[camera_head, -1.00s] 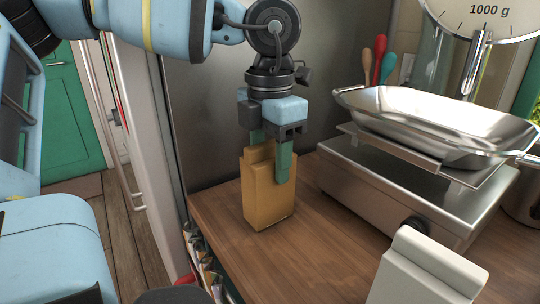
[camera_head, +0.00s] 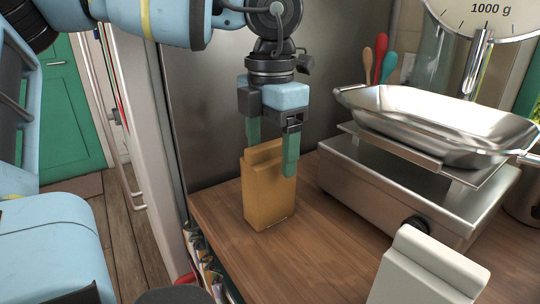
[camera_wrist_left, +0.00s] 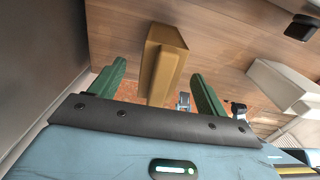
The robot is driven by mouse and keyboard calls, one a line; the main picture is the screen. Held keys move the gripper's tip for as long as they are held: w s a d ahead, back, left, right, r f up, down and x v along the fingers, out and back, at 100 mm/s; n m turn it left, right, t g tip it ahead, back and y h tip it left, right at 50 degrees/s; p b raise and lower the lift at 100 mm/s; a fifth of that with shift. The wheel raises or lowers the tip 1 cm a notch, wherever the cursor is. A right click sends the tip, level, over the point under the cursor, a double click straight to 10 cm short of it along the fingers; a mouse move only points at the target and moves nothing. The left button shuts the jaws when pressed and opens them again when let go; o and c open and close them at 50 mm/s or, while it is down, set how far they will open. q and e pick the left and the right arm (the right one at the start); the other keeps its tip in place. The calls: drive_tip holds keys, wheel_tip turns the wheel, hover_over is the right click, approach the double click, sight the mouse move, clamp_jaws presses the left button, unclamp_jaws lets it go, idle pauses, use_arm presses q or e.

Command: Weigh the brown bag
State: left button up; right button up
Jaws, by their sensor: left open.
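The brown bag (camera_head: 267,191) stands upright on the wooden counter, close to its left edge. My left gripper (camera_head: 270,158) is open above the bag, with its green fingers near the bag's top. In the left wrist view the bag (camera_wrist_left: 163,62) shows between and beyond the open left gripper's fingers (camera_wrist_left: 158,92), with gaps on both sides. The scale (camera_head: 410,185) stands to the right with a shiny metal pan (camera_head: 440,122) on top and a round dial (camera_head: 485,15) above. The pan looks empty. My right gripper is not in view.
A pale block-like object (camera_head: 425,270) stands at the front right of the counter (camera_head: 310,260). A metal wall stands behind the bag. Colored utensils (camera_head: 380,60) stand behind the scale. Bare counter lies between bag and scale.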

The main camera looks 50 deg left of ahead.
use_arm(q)
wheel_tip(320, 180, up, 6)
drive_tip(key=shift+f, duration=0.1)
idle(0.5)
clamp_jaws()
idle(0.4)
idle(0.7)
drive_tip(key=shift+s+f, duration=0.1)
idle(0.5)
